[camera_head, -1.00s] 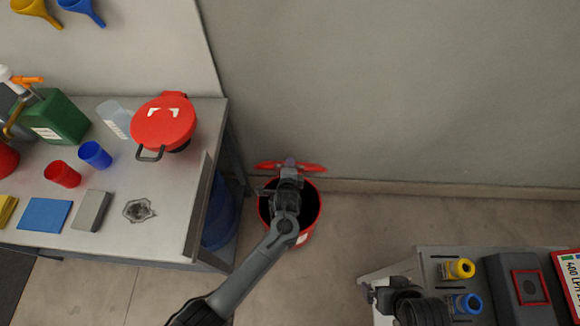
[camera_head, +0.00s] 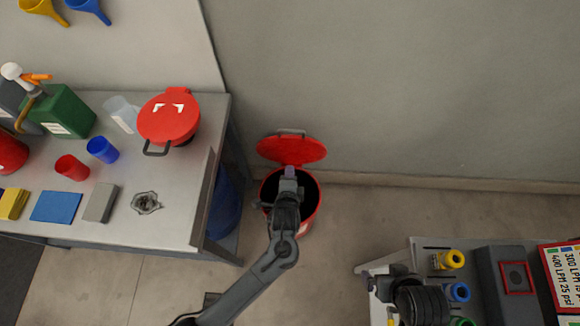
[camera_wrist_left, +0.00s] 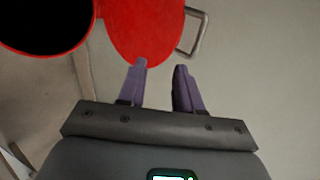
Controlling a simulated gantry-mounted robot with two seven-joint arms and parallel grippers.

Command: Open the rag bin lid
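The red rag bin (camera_head: 318,205) stands on the floor right of the bench, its dark inside showing. Its red lid (camera_head: 290,150) is raised at the back, leaning toward the wall, with a metal handle at its far edge. In the left wrist view, the lid (camera_wrist_left: 145,25) and its handle (camera_wrist_left: 193,35) lie beyond the fingers. My left gripper (camera_head: 290,174) is over the bin, near the lid's lower edge. Its purple fingers (camera_wrist_left: 160,85) are apart with nothing between them; contact with the lid is unclear. My right gripper (camera_head: 378,283) is near the cart, its fingers unclear.
A metal bench (camera_head: 180,218) at left holds cups, sponges, a green jug (camera_head: 68,112) and a red lidded container (camera_head: 168,120). A blue drum (camera_head: 222,205) is under it. A cart (camera_head: 428,245) with fittings stands at lower right. The floor between bin and cart is clear.

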